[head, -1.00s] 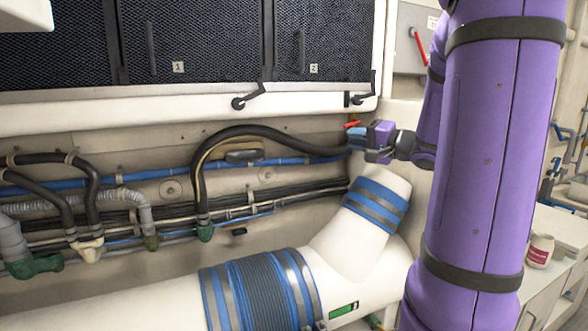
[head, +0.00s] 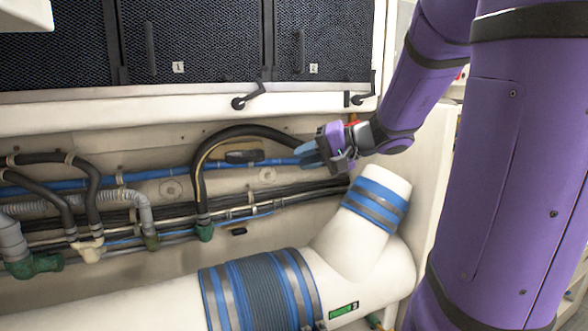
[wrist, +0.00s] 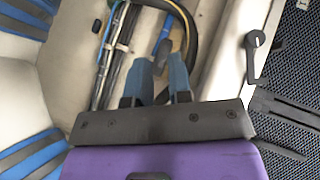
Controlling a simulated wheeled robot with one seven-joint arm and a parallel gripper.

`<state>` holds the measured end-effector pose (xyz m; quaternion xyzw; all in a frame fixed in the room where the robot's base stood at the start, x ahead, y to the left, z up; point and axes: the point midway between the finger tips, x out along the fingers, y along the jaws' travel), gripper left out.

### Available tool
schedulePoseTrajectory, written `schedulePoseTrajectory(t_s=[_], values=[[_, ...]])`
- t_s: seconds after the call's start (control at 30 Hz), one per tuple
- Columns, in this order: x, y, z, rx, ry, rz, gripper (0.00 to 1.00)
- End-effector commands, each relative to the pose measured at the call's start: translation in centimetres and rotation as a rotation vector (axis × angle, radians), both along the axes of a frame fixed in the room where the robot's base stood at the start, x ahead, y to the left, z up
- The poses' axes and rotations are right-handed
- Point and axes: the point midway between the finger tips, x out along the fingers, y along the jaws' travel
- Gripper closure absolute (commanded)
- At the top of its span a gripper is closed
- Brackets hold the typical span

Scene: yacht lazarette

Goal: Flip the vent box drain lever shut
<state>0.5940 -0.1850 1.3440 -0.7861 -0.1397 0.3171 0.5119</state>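The vent box (head: 190,100) is the white-framed cabinet with dark mesh panels. Black crank-like levers hang at its lower edge, one in the middle (head: 250,96) and one at the right end (head: 361,97). The middle lever appears at right in the wrist view (wrist: 254,55). A dark grey oblong handle (head: 243,156) sits on the wall below the box; I cannot tell which part is the drain lever. My gripper (head: 306,154) is right of this handle, not touching it. Its blue fingers stand apart and empty in the wrist view (wrist: 160,68), with a dark handle-like part (wrist: 163,52) beyond them.
A black hose (head: 225,136) arches around the grey handle. Blue and black lines (head: 150,175) run along the wall. A thick white duct with blue bands (head: 374,203) rises just below my gripper. A small red part (head: 351,122) shows behind my wrist.

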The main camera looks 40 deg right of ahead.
Motion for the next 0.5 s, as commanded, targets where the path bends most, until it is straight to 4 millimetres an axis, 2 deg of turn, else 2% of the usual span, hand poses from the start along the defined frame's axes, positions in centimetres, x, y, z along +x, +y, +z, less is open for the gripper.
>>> schedulePoseTrajectory(t_s=[0.2, 0.5], values=[[-1.0, 3.1, -0.7, -0.063, 0.067, 0.071, 0.81], [-1.8, 4.9, -1.2, -0.111, 0.111, 0.112, 0.81]])
